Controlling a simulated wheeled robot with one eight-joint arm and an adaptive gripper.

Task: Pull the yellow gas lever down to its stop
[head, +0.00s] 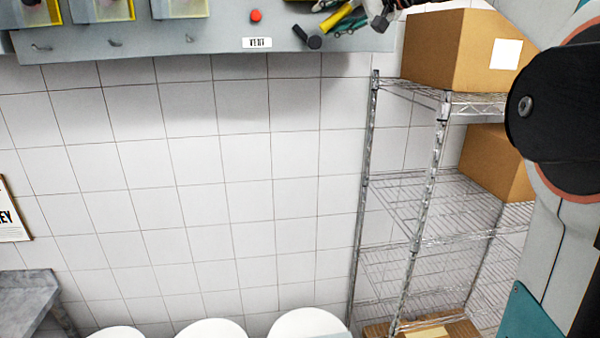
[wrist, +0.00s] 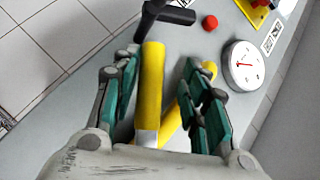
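In the wrist view a thick yellow bar (wrist: 152,85), which looks like the gas lever, runs lengthwise between the fingers of my gripper (wrist: 163,62). It has a pale band near its lower end. The teal fingers stand apart, one on each side. The left finger is close beside the bar; I cannot tell whether it touches. There is a clear gap to the right finger. A second yellow bar (wrist: 176,120) slants behind, partly hidden by the right finger. In the head view, yellow and my gripper show small at the top edge (head: 340,20), mostly cut off.
A black handle (wrist: 165,14), a red button (wrist: 210,22) and a round gauge (wrist: 243,68) sit on the grey panel near the lever. A VENT label (head: 257,43) is on the panel. A wire shelf (head: 405,180) with cardboard boxes (head: 470,52) stands at right.

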